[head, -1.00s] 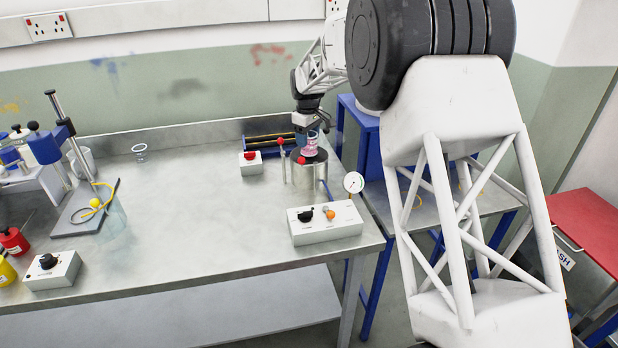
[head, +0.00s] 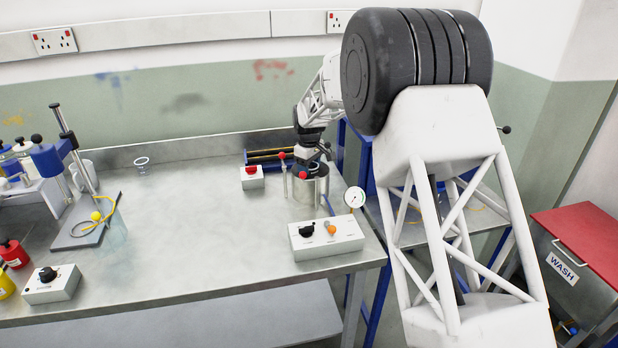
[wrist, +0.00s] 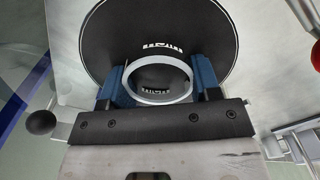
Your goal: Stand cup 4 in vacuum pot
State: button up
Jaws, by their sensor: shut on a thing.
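The vacuum pot (head: 302,192) is a silvery cylinder on the right of the bench in the head view. My gripper (wrist: 160,78) is down at its mouth, blue fingers either side of a clear cup (wrist: 160,98) and shut on it. In the wrist view the cup's pale round rim shows over the pot's dark round inside (wrist: 105,35). The cup looks upright. I cannot read its number or tell whether its base touches the pot's floor. In the head view the cup is hidden by the gripper and pot.
Red-knobbed posts stand beside the pot. A red-button box (head: 252,177) stands left. Another clear cup (head: 142,162) is farther left; the mid-bench is clear.

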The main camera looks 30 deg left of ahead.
jog(key=shift+f, duration=1.85)
jog(key=shift+f, duration=0.15)
jog(key=o, duration=0.7)
notch_tip(320, 180, up, 12)
